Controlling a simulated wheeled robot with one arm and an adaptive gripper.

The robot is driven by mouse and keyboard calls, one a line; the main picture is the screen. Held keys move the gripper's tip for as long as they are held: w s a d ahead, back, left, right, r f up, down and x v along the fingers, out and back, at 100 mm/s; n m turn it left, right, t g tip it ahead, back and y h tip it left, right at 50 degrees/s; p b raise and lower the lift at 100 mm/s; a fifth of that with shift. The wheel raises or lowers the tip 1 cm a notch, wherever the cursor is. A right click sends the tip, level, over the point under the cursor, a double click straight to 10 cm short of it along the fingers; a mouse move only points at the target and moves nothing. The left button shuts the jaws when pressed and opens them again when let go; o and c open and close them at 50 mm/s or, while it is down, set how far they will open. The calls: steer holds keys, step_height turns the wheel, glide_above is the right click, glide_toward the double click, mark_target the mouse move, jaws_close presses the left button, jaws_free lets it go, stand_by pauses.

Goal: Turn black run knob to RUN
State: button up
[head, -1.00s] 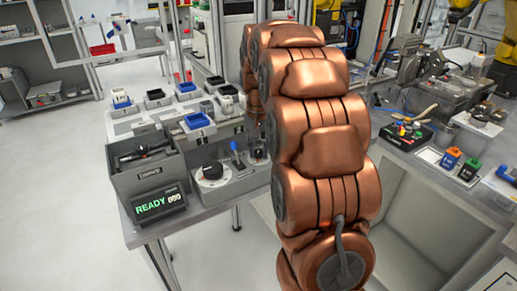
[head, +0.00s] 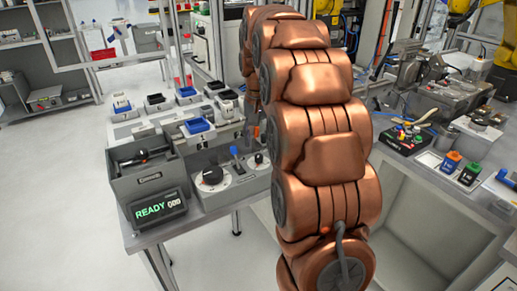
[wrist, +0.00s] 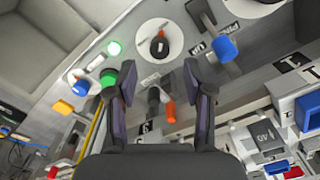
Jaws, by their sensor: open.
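In the wrist view a small black knob (wrist: 159,47) with a red mark sits on a round white plate on a grey panel. It also shows in the head view as a small dark knob on a white dial (head: 258,159), close beside my copper arm. My gripper (wrist: 158,64) is open and empty, its two dark fingers apart on either side of the knob's lower area, with no contact visible. A label (wrist: 195,49) lies right of the plate; I cannot read it fully. My gripper is hidden behind my arm in the head view.
A blue-handled lever (wrist: 225,49) stands right of the knob, an orange-tipped lever (wrist: 170,111) below it. Green (wrist: 108,77), blue and orange controls are at left. A larger black knob (head: 212,175) and a READY display (head: 159,207) are in the head view.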

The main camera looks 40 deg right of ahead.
mark_target(259, 156)
step_height(259, 156, up, 7)
stand_by(0.5)
steer(key=shift+f, duration=0.1)
steer(key=shift+s+a, duration=0.1)
stand_by(0.3)
steer(key=s+a+f+n+g+p, duration=0.1)
steer(key=s+a+n+p, duration=0.3)
steer(key=s+a, duration=0.9)
steer(key=s+a+f+n+p, duration=0.1)
steer(key=s+a+f+n, duration=0.1)
steer(key=s, duration=0.6)
steer(key=s+a+f+n+p, duration=0.2)
steer(key=s+a+f, duration=0.3)
steer(key=s, duration=0.4)
steer(key=shift+s+a+g, duration=0.3)
steer(key=shift+a+g, duration=0.1)
steer(key=shift+a, duration=0.05)
